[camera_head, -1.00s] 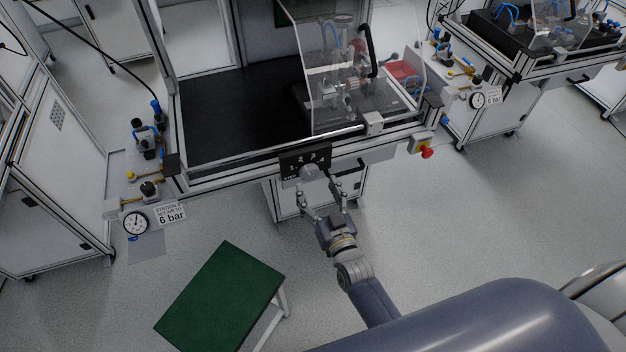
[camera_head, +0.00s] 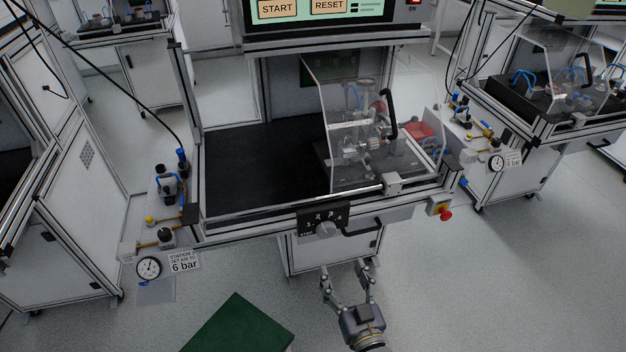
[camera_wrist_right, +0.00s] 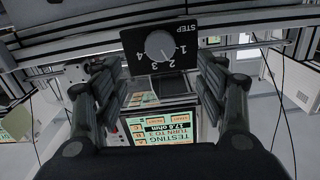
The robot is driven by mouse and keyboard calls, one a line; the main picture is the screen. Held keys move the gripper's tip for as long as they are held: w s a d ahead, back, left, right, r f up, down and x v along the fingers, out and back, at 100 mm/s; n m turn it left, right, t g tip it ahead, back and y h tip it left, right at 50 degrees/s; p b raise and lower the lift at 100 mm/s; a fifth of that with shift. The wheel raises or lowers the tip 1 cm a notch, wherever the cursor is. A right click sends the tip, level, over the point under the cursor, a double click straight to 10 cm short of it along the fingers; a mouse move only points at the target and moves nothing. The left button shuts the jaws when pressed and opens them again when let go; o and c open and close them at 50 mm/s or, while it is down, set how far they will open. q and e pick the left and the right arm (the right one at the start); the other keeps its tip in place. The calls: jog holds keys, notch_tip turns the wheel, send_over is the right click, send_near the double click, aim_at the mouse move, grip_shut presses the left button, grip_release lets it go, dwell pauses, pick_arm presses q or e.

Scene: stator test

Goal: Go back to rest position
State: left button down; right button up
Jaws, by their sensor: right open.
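My right gripper (camera_head: 346,274) is open and empty in the head view, below the front edge of the test station. It is apart from the grey step knob (camera_head: 326,229) on its black numbered plate (camera_head: 311,216). In the right wrist view the open fingers (camera_wrist_right: 160,95) stand on both sides, with the knob (camera_wrist_right: 160,45) and plate beyond them and nothing between the fingers. A screen (camera_wrist_right: 165,127) there reads "TESTING TURN TO 3" and 17.6 ohm. My left gripper is in no view.
The station has a black worktop (camera_head: 260,165), a clear guard (camera_head: 345,90), a black handle (camera_head: 362,228) and a red emergency button (camera_head: 445,214). A pressure gauge (camera_head: 149,267) sits at its left. A green-topped table (camera_head: 238,328) stands at the front. Open floor lies at the right (camera_head: 500,285).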

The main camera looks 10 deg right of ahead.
jog(key=s+a+f+n+g+y, duration=0.1)
jog(key=s+f+g, duration=0.4)
jog(key=f, duration=0.8)
jog(key=s+f+n+g, duration=0.1)
jog(key=s+f+g, duration=0.2)
jog(key=s+f, duration=0.65)
jog(key=s+d+f+g, duration=0.3)
jog(key=s+f, duration=0.6)
jog(key=s, duration=0.3)
jog(key=s+d+f+n+g+h, duration=0.1)
jog(key=s+d+f+g, duration=0.3)
jog(key=s+f, duration=0.5)
jog(key=s+g, duration=0.2)
jog(key=s, duration=0.1)
jog(key=shift+s+f+h, duration=0.2)
jog(key=shift+f+h, duration=0.1)
jog(key=shift+f, duration=0.05)
